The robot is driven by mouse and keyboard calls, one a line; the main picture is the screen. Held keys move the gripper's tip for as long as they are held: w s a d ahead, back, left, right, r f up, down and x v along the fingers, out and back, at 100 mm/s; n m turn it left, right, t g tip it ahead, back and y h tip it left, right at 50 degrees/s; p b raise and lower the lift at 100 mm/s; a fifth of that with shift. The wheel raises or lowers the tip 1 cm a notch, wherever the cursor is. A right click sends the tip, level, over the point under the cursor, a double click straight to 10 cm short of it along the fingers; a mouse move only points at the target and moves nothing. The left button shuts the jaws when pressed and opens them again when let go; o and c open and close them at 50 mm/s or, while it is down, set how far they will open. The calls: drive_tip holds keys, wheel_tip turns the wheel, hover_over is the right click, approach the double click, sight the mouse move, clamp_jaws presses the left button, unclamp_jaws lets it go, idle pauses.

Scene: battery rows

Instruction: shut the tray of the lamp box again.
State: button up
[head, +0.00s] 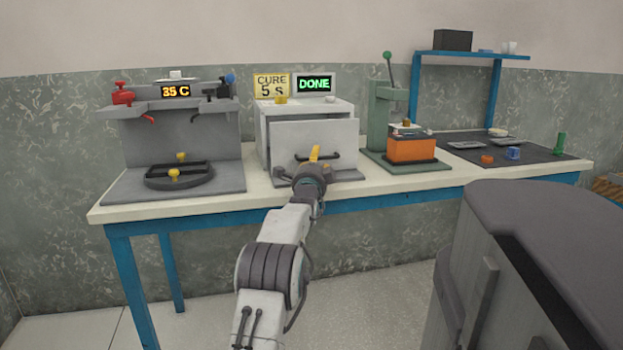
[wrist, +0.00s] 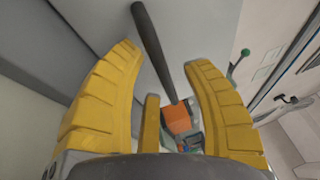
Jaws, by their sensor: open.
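The lamp box (head: 262,130) is a pale box on the table, under a yellow "CURE 5 S" sign and a display reading "DONE". Its tray front (head: 340,133) is a grey panel standing out from the box, so the tray is open. A dark bar handle (head: 331,156) runs across the panel; it also shows in the wrist view (wrist: 157,50). My gripper (head: 314,154) is at the handle, its yellow fingers partly covering it. In the wrist view its fingers (wrist: 163,60) are apart, with the handle bar between them; I cannot tell whether they touch it. The tray's inside is hidden.
A grey station with a "35 C" display (head: 175,91) stands left on the table (head: 400,187). A green press (head: 385,110) with an orange block (head: 411,150) stands close on the right. A dark mat (head: 470,140) holds small parts. A large grey body fills the lower right.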

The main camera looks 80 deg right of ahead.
drive_tip(key=a+f, duration=0.2)
drive_tip(key=a, duration=0.9)
idle(0.6)
